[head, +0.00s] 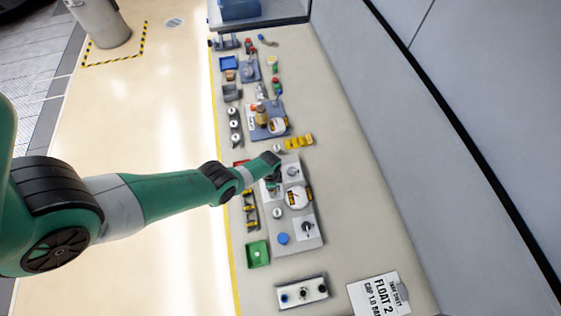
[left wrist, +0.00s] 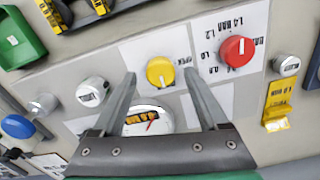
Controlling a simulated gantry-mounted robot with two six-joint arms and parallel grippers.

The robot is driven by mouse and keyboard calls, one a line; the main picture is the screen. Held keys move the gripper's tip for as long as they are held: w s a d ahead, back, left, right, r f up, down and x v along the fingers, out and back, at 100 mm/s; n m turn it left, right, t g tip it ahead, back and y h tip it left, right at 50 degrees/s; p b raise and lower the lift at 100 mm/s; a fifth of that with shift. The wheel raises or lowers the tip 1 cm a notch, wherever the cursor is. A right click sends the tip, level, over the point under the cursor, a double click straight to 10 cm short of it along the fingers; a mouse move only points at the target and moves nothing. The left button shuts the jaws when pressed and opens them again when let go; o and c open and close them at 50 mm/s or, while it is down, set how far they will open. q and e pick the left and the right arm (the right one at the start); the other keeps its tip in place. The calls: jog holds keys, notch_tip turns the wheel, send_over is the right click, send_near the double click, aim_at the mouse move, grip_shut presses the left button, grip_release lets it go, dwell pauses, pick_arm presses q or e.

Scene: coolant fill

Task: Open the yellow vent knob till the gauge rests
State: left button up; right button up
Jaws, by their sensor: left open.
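The yellow vent knob (left wrist: 160,71) sits on a white plate of the grey panel in the left wrist view. My left gripper (left wrist: 161,76) is open, with one finger on each side of the knob in the picture; I cannot tell whether they touch it. The white gauge (left wrist: 152,117) is partly hidden behind my gripper's base, so its reading is unclear. It also shows in the head view (head: 297,197), beside my left gripper (head: 272,184), which hides the yellow knob there. My right gripper is not in view.
A red knob (left wrist: 236,51) with a printed scale sits right of the yellow knob. A yellow tag (left wrist: 277,104) hangs at the right, and a blue cap (left wrist: 17,127) is at the left. A green tray (head: 257,254) and a task sheet (head: 378,296) lie on the bench.

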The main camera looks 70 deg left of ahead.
pick_arm(q)
jog(key=shift+s+a+f, duration=0.1)
jog(key=shift+f, duration=0.4)
grip_shut()
